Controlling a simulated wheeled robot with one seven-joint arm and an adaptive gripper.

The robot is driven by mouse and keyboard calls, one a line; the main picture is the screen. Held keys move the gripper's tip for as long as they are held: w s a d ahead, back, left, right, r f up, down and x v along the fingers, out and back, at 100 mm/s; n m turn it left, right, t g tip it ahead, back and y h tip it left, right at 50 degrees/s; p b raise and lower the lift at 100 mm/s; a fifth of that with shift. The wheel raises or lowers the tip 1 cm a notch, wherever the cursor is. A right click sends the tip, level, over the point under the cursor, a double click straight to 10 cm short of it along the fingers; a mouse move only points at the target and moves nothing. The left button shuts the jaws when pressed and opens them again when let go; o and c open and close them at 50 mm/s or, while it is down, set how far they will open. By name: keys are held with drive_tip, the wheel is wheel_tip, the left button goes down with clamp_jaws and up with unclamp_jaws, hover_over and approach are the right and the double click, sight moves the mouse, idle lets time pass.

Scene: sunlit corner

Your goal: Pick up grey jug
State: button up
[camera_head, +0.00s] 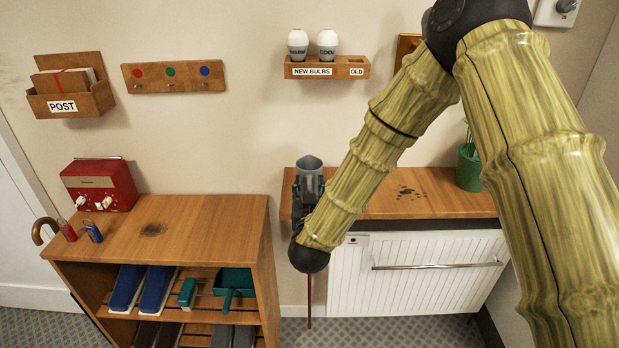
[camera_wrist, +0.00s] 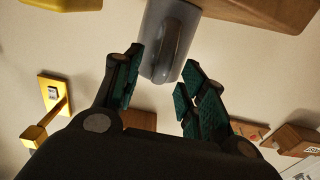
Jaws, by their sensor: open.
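The grey jug (camera_head: 309,163) shows at the left end of the wooden top above the white radiator, partly hidden behind my gripper (camera_head: 308,190). In the wrist view the grey jug (camera_wrist: 168,42) is just ahead of my gripper (camera_wrist: 158,82), with its handle facing the camera. The green-padded fingers are spread, one on each side of the jug's near end, with gaps visible. I cannot tell whether either finger touches it.
The wooden top (camera_head: 440,206) carries a green plant pot (camera_head: 469,168) at right. A shoe cabinet (camera_head: 205,222) at left bears a red radio (camera_head: 100,185). A bulb rack (camera_head: 326,69) and post holder (camera_head: 72,88) hang on the wall.

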drive_tip(key=shift+w, duration=0.85)
clamp_jaws()
drive_tip(key=shift+r, duration=0.3)
drive_tip(key=shift+r+b, duration=0.5)
drive_tip(key=shift+r, duration=0.85)
drive_tip(key=shift+s+r, duration=0.15)
drive_tip(key=shift+s, duration=0.05)
drive_tip(key=s+d+b, duration=0.1)
drive_tip(key=s, duration=0.6)
drive_tip(key=s+d+r+b, duration=0.1)
drive_tip(key=s+d+b, duration=0.1)
drive_tip(key=s, duration=0.6)
drive_tip(key=shift+d+r, duration=0.25)
drive_tip(key=shift+d, duration=0.05)
drive_tip(key=shift+s, duration=0.1)
